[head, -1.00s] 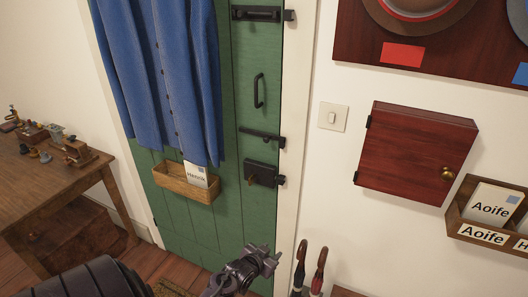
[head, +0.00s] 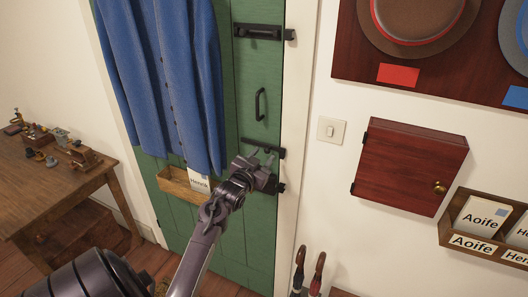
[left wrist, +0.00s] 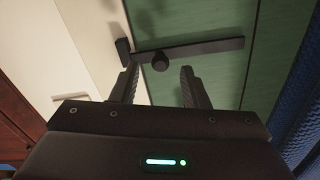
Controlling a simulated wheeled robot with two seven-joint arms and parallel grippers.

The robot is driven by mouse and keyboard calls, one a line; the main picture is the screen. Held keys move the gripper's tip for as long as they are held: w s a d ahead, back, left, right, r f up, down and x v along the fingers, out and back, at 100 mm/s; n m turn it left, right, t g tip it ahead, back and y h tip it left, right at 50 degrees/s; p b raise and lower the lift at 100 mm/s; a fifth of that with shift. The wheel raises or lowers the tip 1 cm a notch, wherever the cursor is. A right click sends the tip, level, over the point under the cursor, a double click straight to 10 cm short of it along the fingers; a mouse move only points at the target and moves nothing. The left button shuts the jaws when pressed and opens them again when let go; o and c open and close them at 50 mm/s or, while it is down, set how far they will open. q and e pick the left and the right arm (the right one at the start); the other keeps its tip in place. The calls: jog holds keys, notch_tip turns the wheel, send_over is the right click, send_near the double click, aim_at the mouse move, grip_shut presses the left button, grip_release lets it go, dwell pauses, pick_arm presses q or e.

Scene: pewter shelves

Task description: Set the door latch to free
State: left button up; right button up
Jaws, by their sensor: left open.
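The green door (head: 235,95) is closed in its white frame. A dark latch bar (head: 262,146) lies across its right edge, below the pull handle (head: 260,104). In the left wrist view the latch bar (left wrist: 200,48) reaches to a keeper (left wrist: 123,46) on the frame side, and a round knob (left wrist: 160,61) stands out from it. My left gripper (head: 264,168) is just in front of the latch, open. In the left wrist view the open gripper (left wrist: 160,84) has the knob beyond and between its fingertips, with nothing held. My right gripper is not in view.
A sliding bolt (head: 257,32) is higher on the door. A lock box (head: 264,195) below the latch is partly hidden by my gripper. A blue coat (head: 165,80) and a wooden letter box (head: 180,187) are left; a red cabinet (head: 408,165) and umbrellas (head: 317,270) right.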

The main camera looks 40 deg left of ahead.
pick_arm(q)
jog(key=shift+x, duration=0.9)
jog(key=shift+c, duration=0.3)
grip_shut()
